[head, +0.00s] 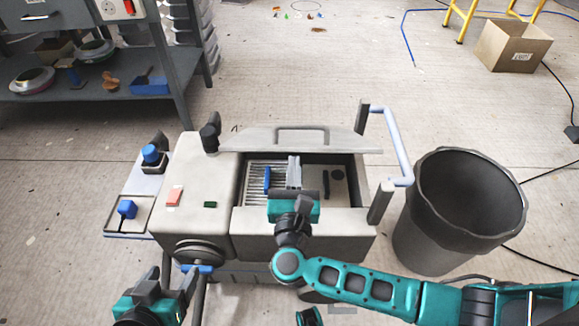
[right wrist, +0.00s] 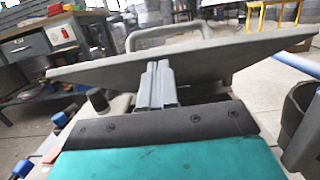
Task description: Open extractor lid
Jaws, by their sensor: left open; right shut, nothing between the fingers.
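The extractor (head: 200,225) is a beige machine in the middle of the head view. Its grey lid (head: 255,138) with a bar handle is raised at the back of the opening, leaving the inside visible. My right gripper (head: 294,165) is shut and empty over the opening, its fingers pointing towards the lid. In the right wrist view, the shut fingers (right wrist: 157,75) reach the underside of the tilted lid (right wrist: 220,55); I cannot tell whether they touch it. My left gripper (head: 190,275) is open at the lower left, close to the round black wheel (head: 199,251) on the extractor's front.
A side tray (head: 112,215) with blue knobs is on the left. A shelf bench (head: 160,60) stands behind left. The floor behind is mostly clear.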

